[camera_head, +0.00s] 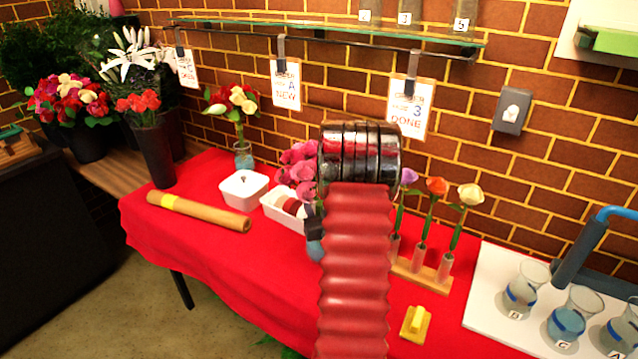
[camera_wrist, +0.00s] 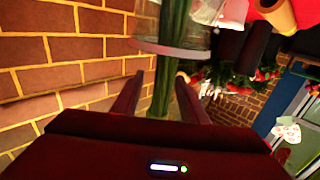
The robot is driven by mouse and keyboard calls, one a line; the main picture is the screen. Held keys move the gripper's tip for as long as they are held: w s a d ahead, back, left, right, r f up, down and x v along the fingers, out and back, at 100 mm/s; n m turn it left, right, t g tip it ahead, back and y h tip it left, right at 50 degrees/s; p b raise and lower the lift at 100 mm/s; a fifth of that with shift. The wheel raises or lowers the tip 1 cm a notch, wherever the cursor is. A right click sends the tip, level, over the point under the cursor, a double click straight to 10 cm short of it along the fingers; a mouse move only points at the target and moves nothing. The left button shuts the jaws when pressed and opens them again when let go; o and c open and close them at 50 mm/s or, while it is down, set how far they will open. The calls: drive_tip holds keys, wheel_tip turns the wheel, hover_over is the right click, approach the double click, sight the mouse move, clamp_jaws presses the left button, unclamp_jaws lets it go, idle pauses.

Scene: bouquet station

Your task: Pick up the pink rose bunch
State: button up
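The pink rose bunch (camera_head: 294,163) stands behind the white boxes in the head view, partly hidden by my arm. In the wrist view a thick green stem bundle (camera_wrist: 161,92) runs between the two fingers of my gripper (camera_wrist: 158,80), with a narrow gap visible at each side. The fingers are apart. The bundle passes through a clear glass piece (camera_wrist: 170,48) just beyond the fingertips. The blossoms do not show in the wrist view, so I cannot confirm there which flowers these stems carry. My arm hides my gripper in the head view.
White boxes (camera_head: 243,189) and a bamboo tube (camera_head: 199,211) lie left on the red cloth (camera_head: 240,265). A wooden stand (camera_head: 421,274) with single flowers is right of my arm, and a yellow block (camera_head: 415,324) is in front. The brick wall (camera_wrist: 60,65) is close to my gripper.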

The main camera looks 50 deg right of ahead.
clamp_jaws()
drive_tip(key=shift+r, duration=0.2)
idle(0.5)
wheel_tip(320, 180, up, 18)
drive_tip(key=shift+f, duration=0.15)
idle(0.5)
idle(0.5)
